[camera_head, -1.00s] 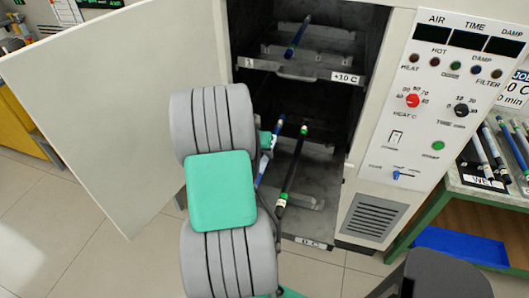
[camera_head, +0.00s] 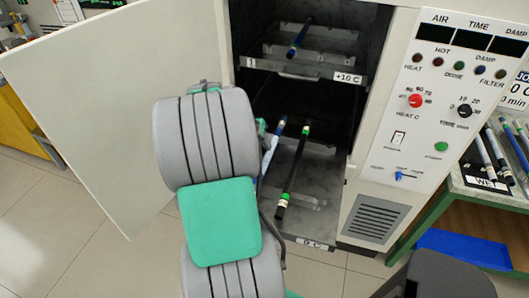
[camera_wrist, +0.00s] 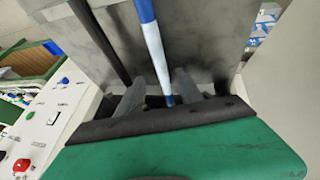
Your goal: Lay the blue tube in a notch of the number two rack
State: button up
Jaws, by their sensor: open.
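A blue tube with a white middle (camera_head: 269,155) lies on the lower rack (camera_head: 318,190) inside the open cabinet, partly hidden by my arm. In the wrist view the blue tube (camera_wrist: 150,32) runs between the spread fingers of my gripper (camera_wrist: 157,82), which is open around it. I cannot tell whether the fingers touch it. The lower rack's number is not readable; its front tag reads like 0 C. The upper rack (camera_head: 315,77) is marked 1 and +10 C.
A black tube with a green band (camera_head: 293,172) lies just right of the blue tube. Another dark blue tube (camera_head: 298,38) is on the upper rack. The cabinet door (camera_head: 85,110) stands open at left; the control panel (camera_head: 440,100) is at right, with more tubes on a bench beyond.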

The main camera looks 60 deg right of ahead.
jog(key=w+a+r+n+t+y, duration=0.1)
jog(key=w+a+r+n, duration=0.1)
jog(key=w+a, duration=0.35)
jog(key=w+a+r+n+t, duration=0.2)
jog(key=w+a+n, duration=0.1)
jog(key=a, duration=0.6)
jog(key=w+a+r+n+t+y, duration=0.1)
jog(key=w+a+r+n, duration=0.2)
jog(key=a, duration=0.5)
jog(key=s+a+n+y, duration=0.1)
jog(key=a+n, duration=0.3)
jog(key=a, duration=0.7)
jog(key=s+a+f+n+t+y, duration=0.1)
jog(key=a+n, duration=0.3)
jog(key=a, duration=0.7)
jog(key=shift+s+f+y, duration=0.2)
jog(key=shift+s+y, duration=0.35)
jog(key=shift+y, duration=0.05)
